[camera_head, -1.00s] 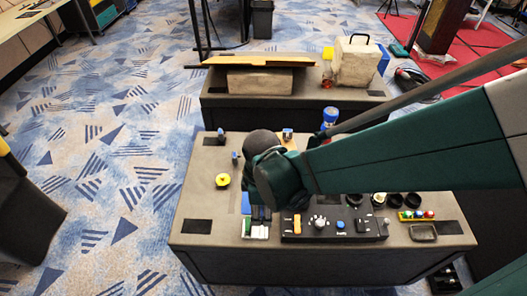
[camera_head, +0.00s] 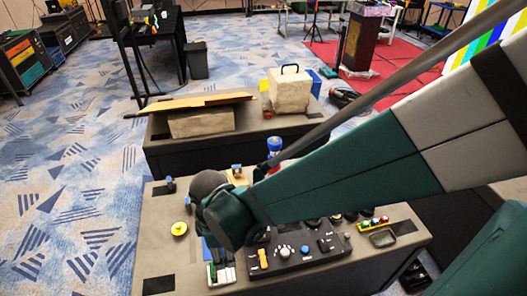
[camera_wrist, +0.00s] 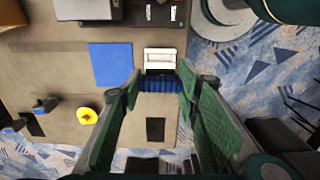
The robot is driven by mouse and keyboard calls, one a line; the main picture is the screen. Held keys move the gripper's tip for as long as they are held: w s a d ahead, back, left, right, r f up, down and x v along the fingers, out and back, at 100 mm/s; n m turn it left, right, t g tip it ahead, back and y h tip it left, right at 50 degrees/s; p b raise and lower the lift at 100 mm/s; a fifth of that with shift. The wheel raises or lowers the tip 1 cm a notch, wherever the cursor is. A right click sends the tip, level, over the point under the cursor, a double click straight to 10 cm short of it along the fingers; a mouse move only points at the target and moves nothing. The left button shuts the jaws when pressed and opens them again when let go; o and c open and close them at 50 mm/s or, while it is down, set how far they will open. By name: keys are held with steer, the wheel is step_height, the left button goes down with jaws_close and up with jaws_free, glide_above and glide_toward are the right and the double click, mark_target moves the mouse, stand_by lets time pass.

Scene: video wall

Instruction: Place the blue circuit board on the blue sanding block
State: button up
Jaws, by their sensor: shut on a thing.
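My gripper (camera_wrist: 160,86) points down over the front table, its two green fingers on either side of a dark blue ribbed piece, which I take for the blue circuit board (camera_wrist: 160,85). A white block (camera_wrist: 159,58) lies right beside it in the wrist view; I cannot tell whether they touch. A flat plain blue square, which looks like the blue sanding block (camera_wrist: 110,65), lies on the table left of the fingers in the wrist view, apart from them. In the head view my arm's end hides the grip and most of the blue square.
A dark control console (camera_head: 298,252) lies beside the gripper on the table (camera_head: 165,252). A yellow round knob (camera_head: 180,228) and small blue-topped pieces (camera_head: 170,184) stand on its far left part. A second table behind carries a large box (camera_head: 290,92).

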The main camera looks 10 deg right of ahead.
steer(key=shift+r, duration=0.1)
step_height(320, 180, up, 14)
steer(key=w+d+r+m+p, duration=0.1)
steer(key=w+d+r+m, duration=0.15)
steer(key=w+d, duration=0.45)
steer(key=w+d+r+m, duration=0.1)
steer(key=w+d+m, duration=0.15)
steer(key=w, duration=0.85)
steer(key=w+d+m+p, duration=0.1)
steer(key=w+d+m, duration=0.4)
steer(key=w+d, duration=1.15)
steer(key=w+d+f+m+p, duration=0.1)
steer(key=w+d+m, duration=0.15)
steer(key=d, duration=1.25)
steer(key=w+d+f+m, duration=0.1)
steer(key=d+m, duration=0.2)
steer(key=d, duration=1.1)
steer(key=w+d+f+m+p, duration=0.1)
steer(key=w+d+f+m, duration=0.15)
steer(key=d, duration=1.25)
step_height(320, 180, down, 10)
steer(key=shift+a, duration=0.25)
steer(key=shift+f, duration=0.15)
